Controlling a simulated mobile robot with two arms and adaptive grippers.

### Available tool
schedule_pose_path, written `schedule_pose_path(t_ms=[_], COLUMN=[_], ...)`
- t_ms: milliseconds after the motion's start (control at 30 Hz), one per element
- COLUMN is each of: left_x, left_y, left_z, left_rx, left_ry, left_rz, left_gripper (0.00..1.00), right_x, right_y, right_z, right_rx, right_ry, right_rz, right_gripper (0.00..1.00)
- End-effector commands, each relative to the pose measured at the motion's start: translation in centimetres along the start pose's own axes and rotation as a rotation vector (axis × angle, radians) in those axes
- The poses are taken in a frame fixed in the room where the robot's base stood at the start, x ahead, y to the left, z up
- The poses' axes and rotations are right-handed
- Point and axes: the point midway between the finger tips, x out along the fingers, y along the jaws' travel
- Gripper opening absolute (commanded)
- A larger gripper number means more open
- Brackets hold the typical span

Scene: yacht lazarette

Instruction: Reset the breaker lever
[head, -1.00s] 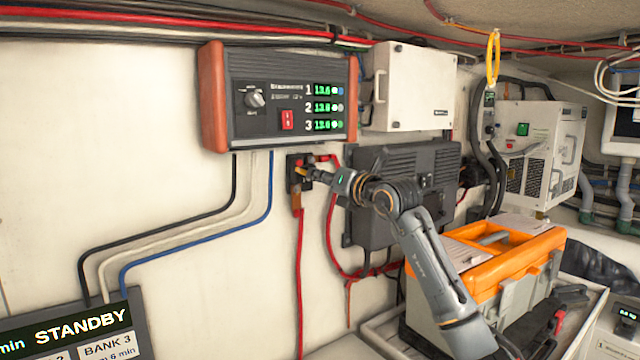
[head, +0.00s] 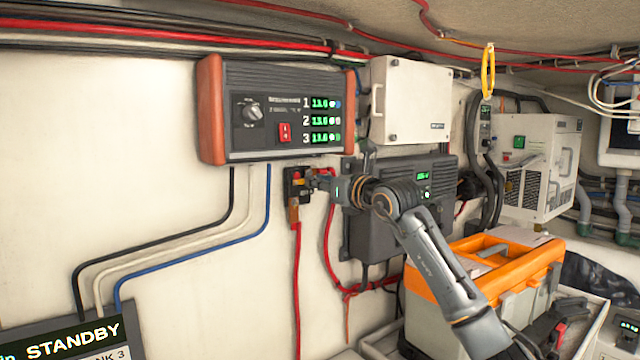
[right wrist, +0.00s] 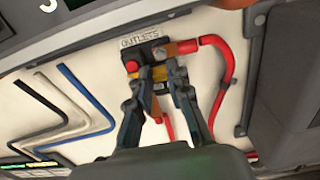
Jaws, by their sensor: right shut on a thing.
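The breaker is a small black block (head: 291,178) on the white wall below the battery panel. A red button-like part (right wrist: 132,66) sits beside the lever. The fingers hide part of the breaker. My left gripper is out of view.
The battery panel (head: 270,75) has a knob (head: 251,111), a red switch (head: 285,132) and green readouts. Red cables run from the breaker. A dark charger box (head: 375,228) is behind my right arm; an orange toolbox (head: 520,262) is below. A STANDBY display (head: 75,338) is lower left.

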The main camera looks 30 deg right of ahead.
Motion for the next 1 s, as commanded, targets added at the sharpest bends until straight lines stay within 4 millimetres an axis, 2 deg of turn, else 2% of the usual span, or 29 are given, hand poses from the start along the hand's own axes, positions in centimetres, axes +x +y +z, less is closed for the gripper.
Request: schedule_pose_path(t_ms=[267, 300, 367, 400, 767, 867, 1000], left_x=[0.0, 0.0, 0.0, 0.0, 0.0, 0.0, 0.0], left_y=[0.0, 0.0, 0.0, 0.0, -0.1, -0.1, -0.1], left_z=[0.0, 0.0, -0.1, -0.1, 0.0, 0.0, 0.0], left_rx=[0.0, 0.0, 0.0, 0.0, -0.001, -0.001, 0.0], left_ry=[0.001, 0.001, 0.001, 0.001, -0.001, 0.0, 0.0], left_rz=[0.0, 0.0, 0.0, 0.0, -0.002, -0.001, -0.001], left_gripper=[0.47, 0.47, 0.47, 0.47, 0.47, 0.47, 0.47], right_x=[0.0, 0.0, 0.0, 0.0, -0.5, -1.6, -4.1], right_y=[-0.1, -0.1, -0.1, -0.1, -0.1, -0.2, -0.2], right_z=[0.1, 0.1, 0.1, 0.1, 0.0, 0.1, 0.0], right_rx=[-0.002, -0.002, -0.001, -0.001, -0.001, -0.002, -0.004], right_ry=[-0.002, -0.002, -0.002, -0.002, -0.002, -0.002, -0.001], right_rz=[-0.001, -0.001, -0.001, -0.001, -0.001, -0.002, -0.003], right_gripper=[0.0, 0.27, 0.39, 0.41, 0.41, 0.41, 0.41])
